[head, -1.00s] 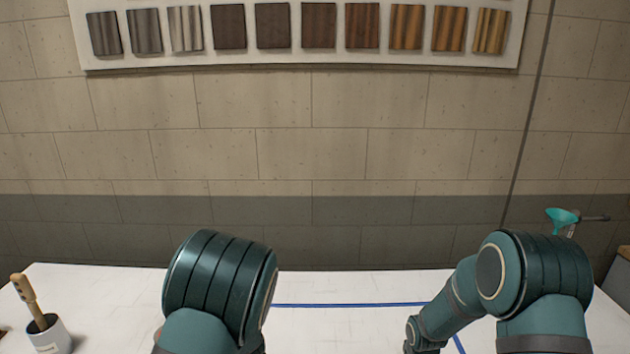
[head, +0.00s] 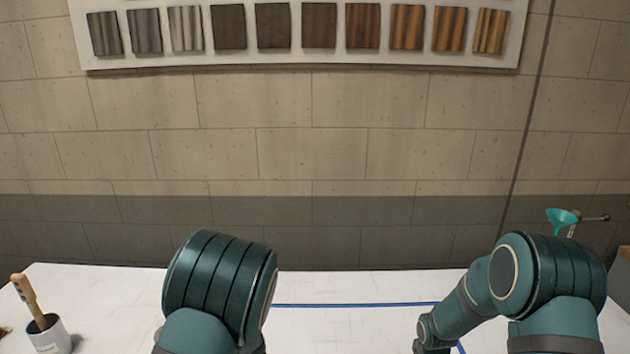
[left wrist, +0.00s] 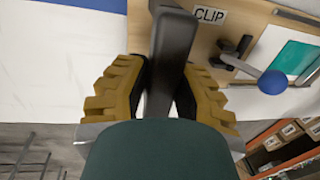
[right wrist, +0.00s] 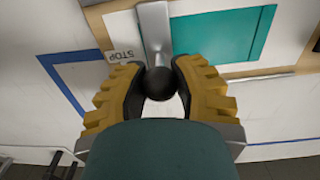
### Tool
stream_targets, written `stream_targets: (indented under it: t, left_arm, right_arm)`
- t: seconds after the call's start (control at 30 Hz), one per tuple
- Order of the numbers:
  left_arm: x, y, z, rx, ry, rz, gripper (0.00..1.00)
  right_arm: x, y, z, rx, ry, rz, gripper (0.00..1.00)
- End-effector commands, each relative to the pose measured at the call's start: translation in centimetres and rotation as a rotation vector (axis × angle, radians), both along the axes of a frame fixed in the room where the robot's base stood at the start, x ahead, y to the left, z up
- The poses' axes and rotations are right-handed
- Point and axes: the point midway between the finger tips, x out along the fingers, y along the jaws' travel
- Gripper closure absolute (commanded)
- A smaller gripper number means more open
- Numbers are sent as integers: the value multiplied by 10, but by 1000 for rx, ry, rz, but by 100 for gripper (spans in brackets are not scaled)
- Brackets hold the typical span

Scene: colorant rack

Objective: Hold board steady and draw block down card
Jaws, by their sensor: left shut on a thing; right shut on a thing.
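In the left wrist view, my left gripper (left wrist: 168,68) is shut on a dark upright grip (left wrist: 176,35) at the edge of the tan board (left wrist: 205,48). A CLIP label, a dark clip and a blue ball on a rod (left wrist: 272,82) are beside it. The teal card (left wrist: 297,58) shows at the right. In the right wrist view, my right gripper (right wrist: 160,66) is shut on a round black knob (right wrist: 160,84) joined to a metal piece (right wrist: 155,30), which I take as the block. The teal card also shows there (right wrist: 235,35), passing behind the metal piece. In the head view both grippers are hidden.
Blue tape (head: 350,304) marks the white table (head: 340,285). A cup with a brush (head: 48,338) stands at the left, a teal funnel (head: 562,217) at the back right. The back of the table is clear.

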Motion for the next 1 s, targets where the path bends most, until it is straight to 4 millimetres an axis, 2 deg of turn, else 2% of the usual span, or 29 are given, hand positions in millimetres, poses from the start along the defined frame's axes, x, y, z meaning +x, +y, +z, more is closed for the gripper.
stream_targets:
  t: [0.27, 0.3, 0.37, 0.67, 0.77, 0.87, 1.0]
  left_arm:
    - [0, 3, -1, 4, 1, 3, 100]
    - [0, 3, -1, 4, 1, 3, 100]
    - [0, 2, -1, 4, 1, 3, 100]
    - [0, 1, 0, 2, 0, 1, 100]
    - [0, 1, 0, 2, 1, 1, 100]
    - [0, 1, 0, 1, 1, 1, 100]
    - [0, 0, 0, 1, 1, 0, 100]
  right_arm:
    - [0, -5, 0, -3, -1, -4, 100]
    - [0, -5, 0, -3, -1, -4, 58]
    - [0, -5, 0, -3, -1, -3, 40]
    - [0, -3, 1, -1, 0, -1, 40]
    - [1, -3, 6, -1, -1, -1, 40]
    - [1, -3, 20, -1, -4, -1, 40]
    - [1, -3, 47, 0, -6, -1, 40]
